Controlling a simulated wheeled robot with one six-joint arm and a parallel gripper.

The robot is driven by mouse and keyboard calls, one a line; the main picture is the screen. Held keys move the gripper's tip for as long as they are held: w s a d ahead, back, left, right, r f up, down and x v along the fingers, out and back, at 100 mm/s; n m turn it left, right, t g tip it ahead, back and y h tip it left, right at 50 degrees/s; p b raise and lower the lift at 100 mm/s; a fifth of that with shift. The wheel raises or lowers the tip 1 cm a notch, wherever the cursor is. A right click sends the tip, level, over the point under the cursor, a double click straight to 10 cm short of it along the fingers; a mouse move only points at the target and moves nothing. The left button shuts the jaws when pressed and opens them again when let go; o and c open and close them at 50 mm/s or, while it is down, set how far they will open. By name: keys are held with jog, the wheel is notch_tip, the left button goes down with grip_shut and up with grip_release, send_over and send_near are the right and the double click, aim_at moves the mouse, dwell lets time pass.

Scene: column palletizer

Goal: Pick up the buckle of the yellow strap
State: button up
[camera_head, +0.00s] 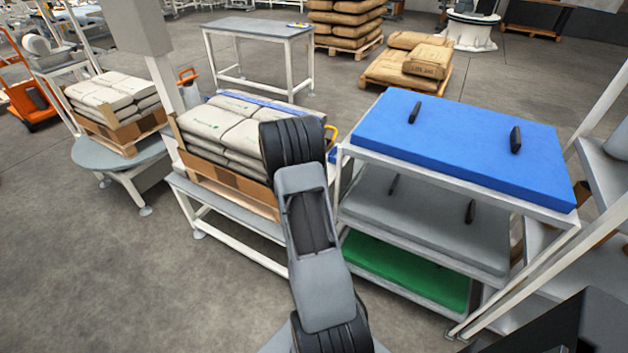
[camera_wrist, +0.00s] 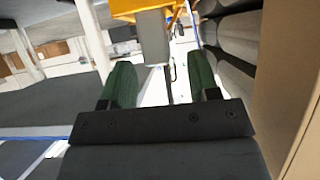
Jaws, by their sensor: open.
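My gripper (camera_wrist: 160,62) shows in the wrist view with its two green-padded fingers apart and nothing clearly held between them. A yellow-orange part (camera_wrist: 132,8) with a grey block below it lies just beyond the fingertips at the top of that view. I cannot tell if it is the buckle of the yellow strap. In the head view my arm hides the gripper. A small yellow part (camera_head: 331,131) shows just right of my arm, beside the stack of sacks (camera_head: 222,122). No yellow strap can be made out clearly.
The sacks sit in a cardboard tray on a white-framed table (camera_head: 203,190), with a blue strip (camera_head: 262,101) along their far side. A rack (camera_head: 550,213) with blue, grey and green boards stands close on the right. Floor (camera_head: 110,250) at the front left is clear.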

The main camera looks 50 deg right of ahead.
jog(key=x, duration=0.4)
jog(key=shift+s+f, duration=0.1)
jog(key=shift+c, duration=0.4)
grip_shut()
